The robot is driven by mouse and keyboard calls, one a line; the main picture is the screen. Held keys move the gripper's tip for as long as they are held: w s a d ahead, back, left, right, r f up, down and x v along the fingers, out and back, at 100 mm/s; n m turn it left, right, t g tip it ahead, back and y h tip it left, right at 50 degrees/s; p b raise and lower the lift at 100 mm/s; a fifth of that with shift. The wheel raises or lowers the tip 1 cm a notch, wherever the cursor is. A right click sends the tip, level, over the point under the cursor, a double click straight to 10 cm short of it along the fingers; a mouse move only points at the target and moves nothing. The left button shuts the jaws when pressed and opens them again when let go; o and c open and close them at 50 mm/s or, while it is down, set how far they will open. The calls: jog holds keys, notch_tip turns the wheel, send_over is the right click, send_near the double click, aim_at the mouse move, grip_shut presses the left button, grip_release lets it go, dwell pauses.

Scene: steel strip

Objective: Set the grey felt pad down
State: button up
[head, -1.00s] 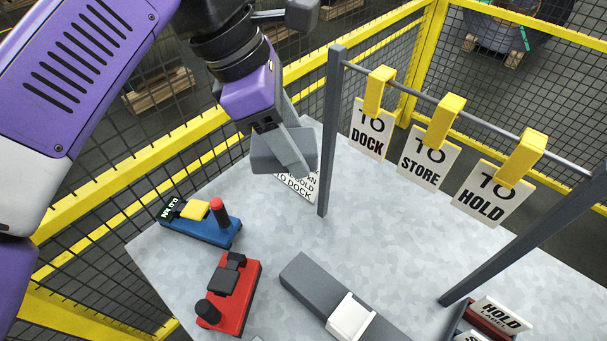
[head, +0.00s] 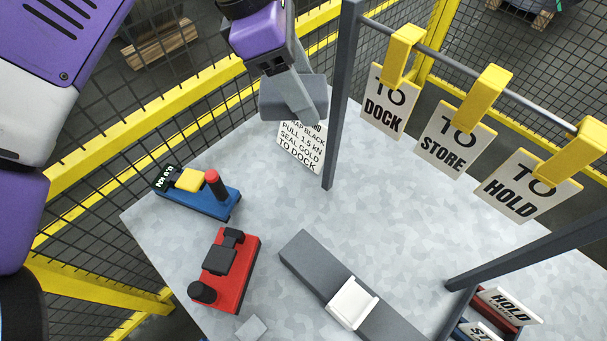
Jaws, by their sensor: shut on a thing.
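My gripper (head: 304,104) is at the upper middle of the head view, pointing down. It is shut on the grey felt pad (head: 274,101), a flat dark-grey piece gripped between its fingers. One finger crosses in front of the pad and hides part of it. The pad is in front of the upper part of a white instruction card (head: 301,150) at the back of the bench, left of a rack post. It appears to be held above the bench top (head: 260,190); the exact height is hard to tell.
A blue tool (head: 200,200) and a red tool (head: 232,280) lie at left. A grey strip (head: 307,262) with a white block (head: 352,303) lies front centre. A rack (head: 343,100) hangs DOCK, STORE and HOLD signs (head: 525,186). Labelled bins (head: 498,310) stand front right. Mid-bench is clear.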

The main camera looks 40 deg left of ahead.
jog(key=b, duration=0.8)
send_over(310, 202)
jog(key=s+a, duration=0.1)
notch_tip(310, 202, down, 9)
notch_tip(310, 202, down, 13)
jog(key=b, duration=0.2)
jog(key=shift+f+b, duration=0.15)
jog(key=shift+b, duration=0.15)
jog(key=shift+f+b, duration=0.1)
jog(key=shift+b, duration=0.3)
notch_tip(310, 202, down, 8)
jog(key=b, duration=0.6)
jog(key=shift+f+b, duration=0.15)
jog(key=shift+b, duration=0.25)
jog(key=o, duration=1.4)
jog(key=shift+o, duration=0.2)
jog(key=v, duration=0.7)
jog(key=shift+r, duration=0.4)
